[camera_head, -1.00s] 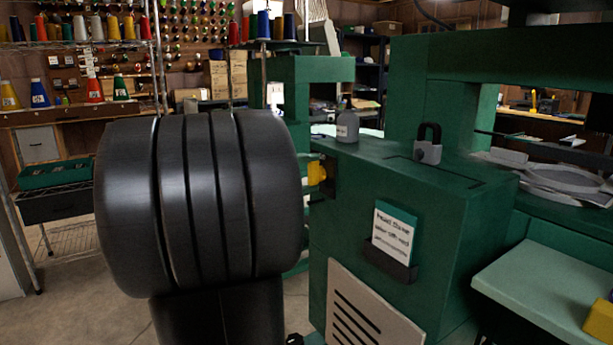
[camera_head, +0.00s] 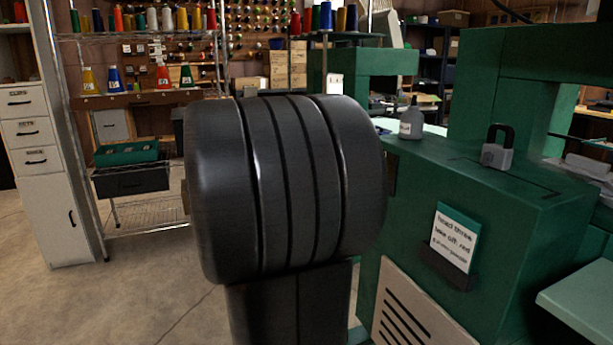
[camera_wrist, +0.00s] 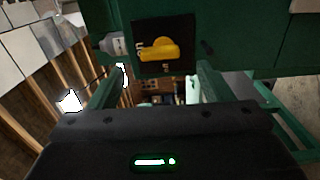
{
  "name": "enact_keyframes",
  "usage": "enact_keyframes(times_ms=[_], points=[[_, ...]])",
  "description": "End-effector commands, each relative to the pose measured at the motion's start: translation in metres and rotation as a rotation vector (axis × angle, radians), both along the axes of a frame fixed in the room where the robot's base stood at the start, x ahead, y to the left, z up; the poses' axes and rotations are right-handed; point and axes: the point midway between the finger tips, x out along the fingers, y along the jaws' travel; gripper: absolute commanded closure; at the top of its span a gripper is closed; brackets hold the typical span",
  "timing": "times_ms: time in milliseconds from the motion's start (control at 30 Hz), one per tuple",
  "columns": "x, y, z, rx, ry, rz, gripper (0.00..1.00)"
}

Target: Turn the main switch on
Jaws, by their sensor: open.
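The main switch is a yellow knob (camera_wrist: 160,50) on a black square plate (camera_wrist: 178,29) on a green machine face, in the wrist view's upper middle. The knob lies roughly sideways in that picture, its narrow end to the left.
A grey bottle (camera_head: 411,122) and a closed grey padlock (camera_head: 497,148) stand on the machine's top. A printed card (camera_head: 454,238) sits in a holder on its front. A wire rack (camera_head: 135,215) and white drawers (camera_head: 62,205) stand left. Floor is clear between.

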Motion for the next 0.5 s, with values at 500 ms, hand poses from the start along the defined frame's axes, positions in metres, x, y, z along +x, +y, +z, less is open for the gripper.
enact_keyframes(times_ms=[500], points=[[-0.023, 0.065, 0.0, 0.001, -0.001, 0.001, 0.27]])
